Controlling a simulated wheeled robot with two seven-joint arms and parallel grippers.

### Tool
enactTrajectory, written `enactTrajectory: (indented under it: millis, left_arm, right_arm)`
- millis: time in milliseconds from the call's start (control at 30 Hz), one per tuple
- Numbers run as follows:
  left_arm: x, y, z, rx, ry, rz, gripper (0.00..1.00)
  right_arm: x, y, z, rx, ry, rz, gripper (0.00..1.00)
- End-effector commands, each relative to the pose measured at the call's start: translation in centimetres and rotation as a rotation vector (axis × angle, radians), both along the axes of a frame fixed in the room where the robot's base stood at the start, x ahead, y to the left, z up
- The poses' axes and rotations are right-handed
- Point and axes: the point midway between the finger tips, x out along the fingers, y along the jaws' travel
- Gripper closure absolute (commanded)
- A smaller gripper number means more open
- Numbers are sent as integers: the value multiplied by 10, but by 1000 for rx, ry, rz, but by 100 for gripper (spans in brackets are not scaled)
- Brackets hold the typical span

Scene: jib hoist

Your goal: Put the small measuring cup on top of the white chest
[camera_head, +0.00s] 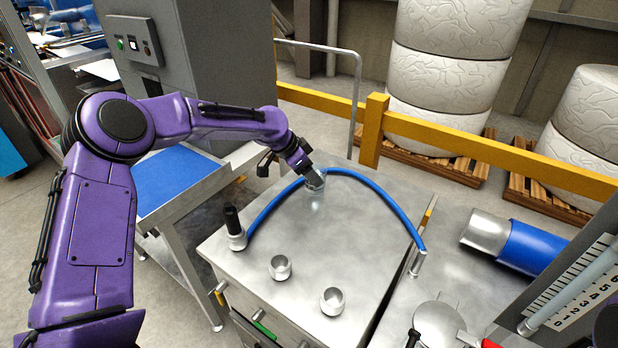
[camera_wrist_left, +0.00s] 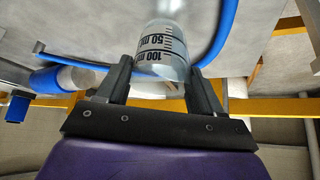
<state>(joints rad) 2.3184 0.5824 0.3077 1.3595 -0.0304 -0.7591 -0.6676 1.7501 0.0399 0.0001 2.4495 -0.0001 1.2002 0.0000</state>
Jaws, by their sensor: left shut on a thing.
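My left gripper (camera_head: 308,172) is shut on the small measuring cup (camera_head: 316,184), a clear cup. In the left wrist view the cup (camera_wrist_left: 162,52) shows black marks for 50 ml and 100 ml between the two dark fingers (camera_wrist_left: 163,82). The cup is at the far part of a chest with a pale, metal-like top (camera_head: 310,240), inside the curve of a blue hose. I cannot tell whether its base touches the top or hangs just above it. My right gripper is not in view.
The blue hose (camera_head: 385,198) arcs over the chest top. Two small metal cups (camera_head: 281,268) (camera_head: 332,301) and a black-handled metal piece (camera_head: 235,228) stand nearer. The middle of the top is clear. A yellow rail (camera_head: 450,140) runs behind. A blue-topped table (camera_head: 172,182) is at left.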

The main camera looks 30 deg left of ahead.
Motion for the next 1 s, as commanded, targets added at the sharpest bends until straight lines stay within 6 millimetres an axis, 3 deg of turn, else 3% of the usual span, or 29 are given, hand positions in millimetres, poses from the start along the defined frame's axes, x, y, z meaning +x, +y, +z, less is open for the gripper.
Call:
enactTrajectory:
  millis: [67,300,667,700,733,767,1000]
  left_arm:
    - [2,7,-8,-1,3,4,74]
    - [1,6,-37,-1,1,3,74]
    - [1,5,-43,0,0,2,74]
    - [1,6,-42,0,0,1,24]
    - [1,6,-42,0,0,2,14]
    - [1,6,-42,0,0,2,8]
    - [1,6,-41,0,0,2,8]
  right_arm:
    - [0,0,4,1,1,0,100]
    - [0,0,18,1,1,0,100]
    - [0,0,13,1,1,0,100]
    - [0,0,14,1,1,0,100]
    - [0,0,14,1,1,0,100]
    - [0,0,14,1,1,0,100]
    - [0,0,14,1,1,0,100]
